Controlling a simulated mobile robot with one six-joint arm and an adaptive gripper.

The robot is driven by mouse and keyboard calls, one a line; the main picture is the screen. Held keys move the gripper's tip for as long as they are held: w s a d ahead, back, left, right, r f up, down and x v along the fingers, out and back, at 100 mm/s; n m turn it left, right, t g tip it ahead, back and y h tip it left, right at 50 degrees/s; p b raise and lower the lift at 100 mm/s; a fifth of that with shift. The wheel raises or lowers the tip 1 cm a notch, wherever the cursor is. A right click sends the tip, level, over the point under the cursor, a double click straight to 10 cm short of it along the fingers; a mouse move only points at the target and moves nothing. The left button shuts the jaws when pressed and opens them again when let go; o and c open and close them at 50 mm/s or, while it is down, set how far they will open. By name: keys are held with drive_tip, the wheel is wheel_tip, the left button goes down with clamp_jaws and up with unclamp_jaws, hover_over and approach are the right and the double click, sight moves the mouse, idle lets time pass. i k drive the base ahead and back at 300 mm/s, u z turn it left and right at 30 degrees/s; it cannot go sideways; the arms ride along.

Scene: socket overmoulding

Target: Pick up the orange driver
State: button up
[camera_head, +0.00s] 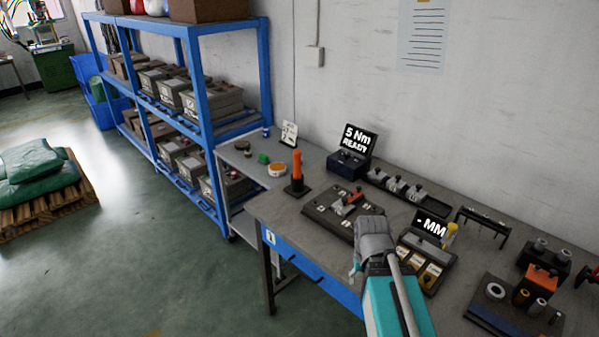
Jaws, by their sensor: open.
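The orange driver (297,168) stands upright in a small dark base near the left end of the grey workbench (268,207). My gripper (372,226) is over the bench's front part, to the right of and nearer than the driver. It is clearly apart from the driver and points away from the camera. Its jaws are open and I see nothing held in them, though the fingertips are partly hidden behind the gripper's body.
A dark fixture plate (341,214) lies between the driver and my gripper. Behind stands a display reading "5 Nm READY" (357,139). A "- MM" gauge (431,228) and several fixtures are right. A blue shelf rack (205,85) stands left. The floor in front is clear.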

sight(297, 172)
drive_tip(key=u, duration=0.1)
drive_tip(key=i, duration=1)
drive_tip(key=z, duration=0.1)
